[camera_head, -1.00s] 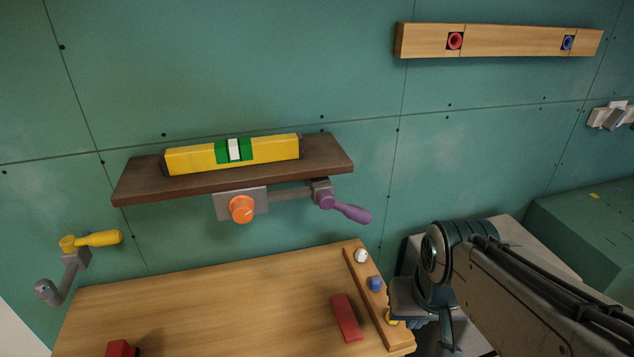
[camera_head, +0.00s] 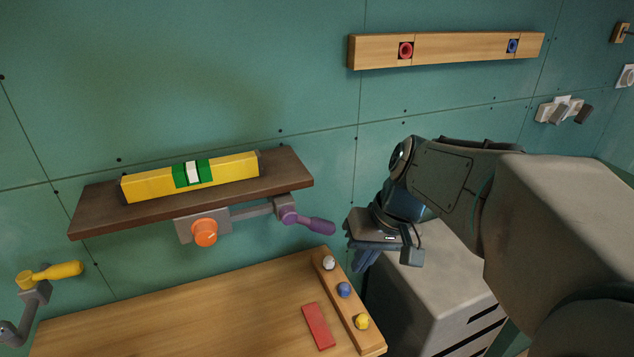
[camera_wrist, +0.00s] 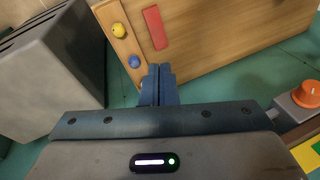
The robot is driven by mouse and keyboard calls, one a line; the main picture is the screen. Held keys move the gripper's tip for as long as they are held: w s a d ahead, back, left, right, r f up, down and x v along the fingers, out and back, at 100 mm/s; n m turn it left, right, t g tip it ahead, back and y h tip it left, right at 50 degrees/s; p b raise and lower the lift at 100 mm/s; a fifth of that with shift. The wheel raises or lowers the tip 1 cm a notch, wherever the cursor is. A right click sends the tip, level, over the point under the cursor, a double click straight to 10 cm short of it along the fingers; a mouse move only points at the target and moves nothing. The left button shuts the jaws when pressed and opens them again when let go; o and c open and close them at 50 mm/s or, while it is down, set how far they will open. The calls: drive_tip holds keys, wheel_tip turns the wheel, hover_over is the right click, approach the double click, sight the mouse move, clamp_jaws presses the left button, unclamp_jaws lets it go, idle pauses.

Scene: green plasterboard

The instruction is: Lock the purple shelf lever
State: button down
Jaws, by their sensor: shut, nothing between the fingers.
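The purple lever (camera_head: 307,221) sits at the right end of the grey bracket under the brown shelf (camera_head: 92,220). Its handle points right and slightly down. My gripper (camera_head: 362,262) is to the right of the lever and lower, apart from it, with its fingers pointing down. In the wrist view my blue fingers (camera_wrist: 159,88) are together with nothing between them. The lever does not clearly show in the wrist view.
An orange knob (camera_head: 205,232) is left of the lever. A yellow level (camera_head: 225,168) lies on the shelf. Below is a wooden table (camera_head: 200,315) with a button strip (camera_head: 372,340) and a red block (camera_head: 318,326). A grey cabinet (camera_head: 430,300) stands right.

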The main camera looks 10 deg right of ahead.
sight(328, 224)
drive_tip(key=w+d+r+n+t+y+p, duration=0.1)
drive_tip(key=w+d+r+y+p, duration=0.2)
drive_tip(key=w+d+r, duration=0.4)
wheel_tip(328, 224, up, 2)
drive_tip(key=shift+w+d+r+t+y, duration=0.15)
drive_tip(key=shift+w+t+y, duration=0.25)
drive_tip(key=shift+w+y, duration=0.55)
drive_tip(key=shift+w+h, duration=0.2)
drive_tip(key=shift+h, duration=0.15)
drive_tip(key=p+x, duration=0.3)
drive_tip(key=x, duration=1.1)
